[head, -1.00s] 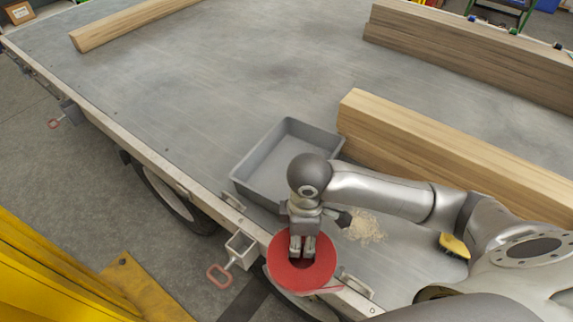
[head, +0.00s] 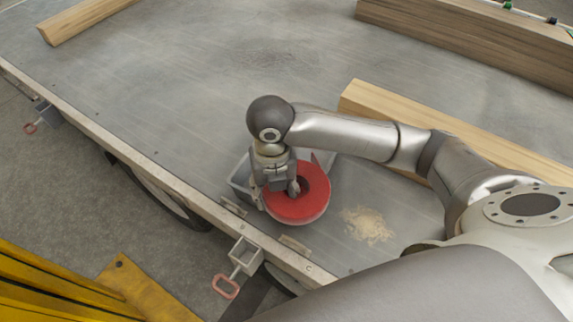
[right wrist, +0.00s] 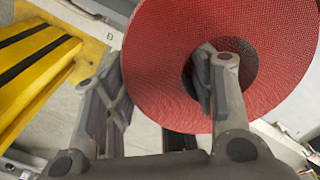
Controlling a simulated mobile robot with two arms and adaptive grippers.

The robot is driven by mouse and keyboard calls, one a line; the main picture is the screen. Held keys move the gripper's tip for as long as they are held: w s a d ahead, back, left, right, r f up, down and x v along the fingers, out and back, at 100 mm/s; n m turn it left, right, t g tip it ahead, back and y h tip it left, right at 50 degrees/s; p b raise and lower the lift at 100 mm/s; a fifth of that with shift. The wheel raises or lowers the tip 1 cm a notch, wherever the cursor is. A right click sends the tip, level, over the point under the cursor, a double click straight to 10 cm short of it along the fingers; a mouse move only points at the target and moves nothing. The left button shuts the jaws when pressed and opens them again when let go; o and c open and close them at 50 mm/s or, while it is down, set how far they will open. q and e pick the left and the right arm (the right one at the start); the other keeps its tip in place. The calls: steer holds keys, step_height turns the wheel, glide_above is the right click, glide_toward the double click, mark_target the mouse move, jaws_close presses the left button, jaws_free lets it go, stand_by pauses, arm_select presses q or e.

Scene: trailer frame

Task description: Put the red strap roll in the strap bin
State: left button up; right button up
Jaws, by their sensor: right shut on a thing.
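The red strap roll (head: 312,208) is held by my right gripper (head: 278,194), with one finger in the core and the other outside the rim. The right wrist view shows the roll (right wrist: 160,60) close up between the fingers of the gripper (right wrist: 160,85). The grey strap bin (head: 238,181) is on the trailer deck, mostly hidden behind my right gripper and the roll. The roll overlaps the bin's near right part in the head view; I cannot tell how high it is above it. My left gripper is not in view.
A thick wooden beam (head: 440,125) lies right of the bin, behind my right arm. A pile of sawdust (head: 367,225) is on the deck at the right. The deck's near edge carries a bracket with a red handle (head: 227,287). The deck behind the bin is clear.

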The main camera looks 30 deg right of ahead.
steer(key=shift+w+r+n, duration=0.15)
steer(key=shift+n, duration=0.25)
steer(key=shift+w, duration=0.25)
steer(key=w+d+f, duration=0.1)
steer(key=w+f, duration=0.2)
steer(key=w+d+f, duration=0.2)
steer(key=w+f, duration=0.1)
steer(key=w, duration=0.1)
steer(key=w+d+f, duration=0.2)
steer(key=w+f, duration=0.1)
steer(key=w, duration=0.1)
steer(key=shift+w+d, duration=0.25)
steer(key=shift+w+d+f, duration=0.1)
steer(key=shift+w+f, duration=0.15)
steer(key=shift+f, duration=0.05)
steer(key=shift+w+d+f, duration=0.1)
steer(key=shift+f, duration=1.55)
